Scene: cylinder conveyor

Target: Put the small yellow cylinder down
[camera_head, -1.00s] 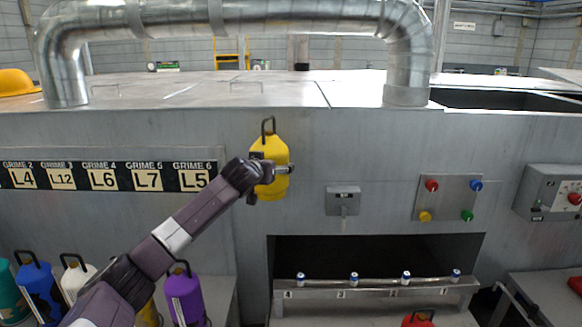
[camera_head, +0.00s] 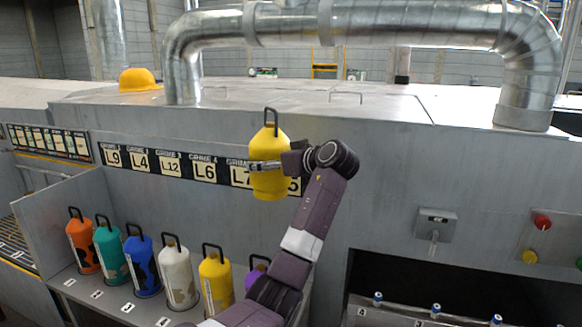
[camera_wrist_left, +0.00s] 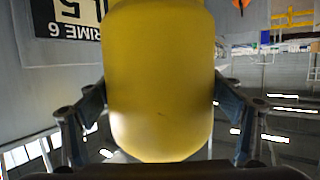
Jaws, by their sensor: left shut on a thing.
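The small yellow cylinder (camera_head: 270,182), with a dark handle on top, is held upright in the air in the head view, in front of the row of labels on the grey wall. My left gripper (camera_head: 268,166) is shut around its body. In the left wrist view the yellow cylinder (camera_wrist_left: 160,85) fills the middle between the two fingers (camera_wrist_left: 160,125). The cylinder hides part of the labels behind it. My right gripper is not in view.
Below, a grey shelf (camera_head: 97,296) bears a row of handled cylinders: orange (camera_head: 83,247), teal (camera_head: 111,252), blue (camera_head: 143,265), white (camera_head: 178,277), patchy yellow (camera_head: 215,285) and a purple one (camera_head: 257,273) partly behind my arm. A side panel bounds the shelf at left.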

